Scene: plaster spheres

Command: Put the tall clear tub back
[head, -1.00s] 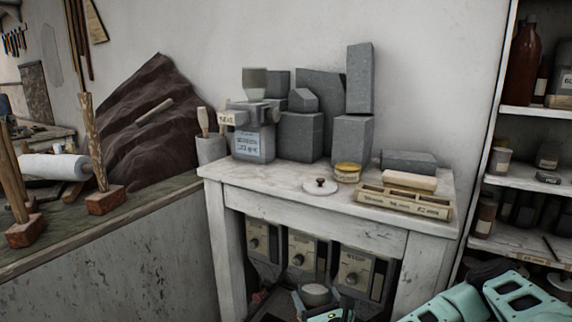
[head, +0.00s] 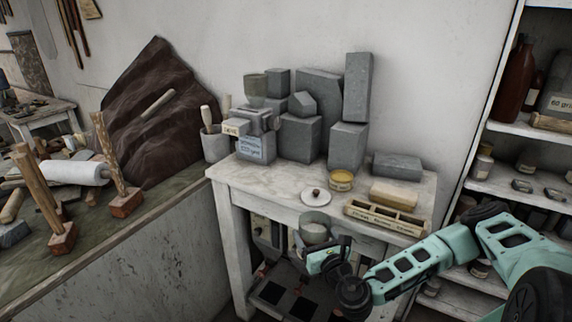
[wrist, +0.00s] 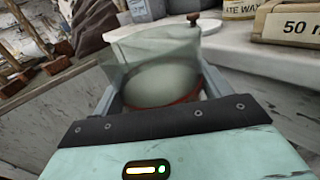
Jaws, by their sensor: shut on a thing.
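The tall clear tub (wrist: 137,48) is between my gripper's fingers in the wrist view. It is see-through, with a pale rounded mass inside and a reddish band low down. It also shows in the head view (head: 315,231) in front of the table's front edge, below the tabletop. My gripper (wrist: 160,98) is shut on it; in the head view my gripper (head: 318,246) is partly hidden behind the tub and my wrist.
The white table (head: 270,182) bears a round white lid with a dark knob (head: 316,196), a yellow tin (head: 341,180), a divided wooden tray (head: 386,218), a grey machine (head: 256,148) and several grey blocks (head: 347,146). Bare tabletop lies left of the lid. Shelves (head: 500,187) stand at right.

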